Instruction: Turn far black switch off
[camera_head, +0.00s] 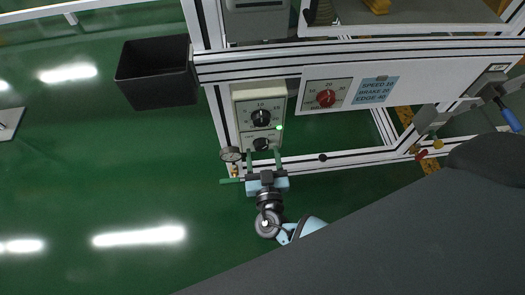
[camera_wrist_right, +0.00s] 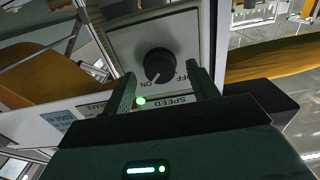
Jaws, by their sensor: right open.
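Two black knobs sit on a pale panel (camera_head: 241,128) in the head view. The upper black knob (camera_head: 261,117) has numbers around it; the lower black knob (camera_head: 261,144) is nearer my right gripper (camera_head: 264,157). That gripper is open and empty, its fingers pointing up the picture just below the lower knob. In the right wrist view a black knob (camera_wrist_right: 160,65) with ON and OFF lettering lies just beyond and between the fingers (camera_wrist_right: 164,82), apart from them. Its white mark seems to point toward ON. A green light (camera_wrist_right: 141,101) glows beside it. My left gripper is not in view.
A red knob (camera_head: 326,98) is on a white board right of the panel, beside a blue note (camera_head: 376,90). A gauge (camera_head: 231,154) stands left of the fingers. A black bin (camera_head: 157,72) is at upper left. Metal rails frame the panel; green floor is clear at left.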

